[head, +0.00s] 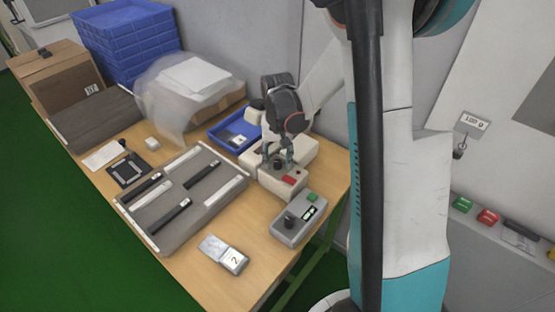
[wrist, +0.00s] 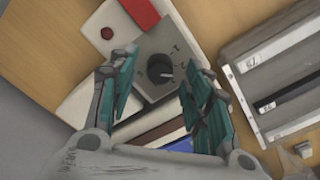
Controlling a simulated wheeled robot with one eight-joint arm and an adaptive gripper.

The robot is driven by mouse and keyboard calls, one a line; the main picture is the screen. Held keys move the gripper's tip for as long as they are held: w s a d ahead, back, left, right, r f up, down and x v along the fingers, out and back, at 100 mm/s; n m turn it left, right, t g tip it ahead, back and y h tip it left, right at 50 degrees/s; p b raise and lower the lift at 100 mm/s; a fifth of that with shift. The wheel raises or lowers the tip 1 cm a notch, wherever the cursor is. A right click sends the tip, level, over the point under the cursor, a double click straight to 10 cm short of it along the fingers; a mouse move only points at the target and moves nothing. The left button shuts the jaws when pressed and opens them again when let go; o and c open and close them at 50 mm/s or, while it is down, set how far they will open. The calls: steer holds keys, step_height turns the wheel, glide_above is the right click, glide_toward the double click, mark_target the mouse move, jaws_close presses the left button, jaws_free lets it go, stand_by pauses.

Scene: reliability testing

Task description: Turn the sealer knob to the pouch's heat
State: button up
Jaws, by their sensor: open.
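The sealer (head: 284,187) is a white unit with a red block on top, near the right end of the table. In the wrist view its grey dial plate (wrist: 178,45) carries small marks, too blurred to read. The dark round knob (wrist: 160,73) sits on this plate, its pointer direction unclear. My gripper (wrist: 161,62) is open, with one teal-padded finger on each side of the knob; I cannot tell whether either touches it. In the head view my gripper (head: 279,165) is over the sealer and hides the knob. A silver pouch (head: 214,246) with a label reading 2 lies at the front edge.
A grey rack (head: 160,238) with black strips lies left. Blue crates (head: 125,40) and a cardboard box (head: 58,80) stand at the back.

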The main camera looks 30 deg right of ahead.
mark_target(277, 162)
step_height(277, 162, up, 11)
stand_by(0.4)
stand_by(0.4)
steer(key=s+a+r+n+t, duration=0.2)
steer(key=s+a+r+t, duration=0.1)
steer(key=s, duration=0.6)
steer(key=s+a+r+n+t, duration=0.3)
steer(key=s+a+r+t, duration=0.1)
steer(key=s+a, duration=0.4)
steer(key=shift+s+r+n, duration=0.3)
steer(key=shift+s+r, duration=0.3)
steer(key=shift+s, duration=0.2)
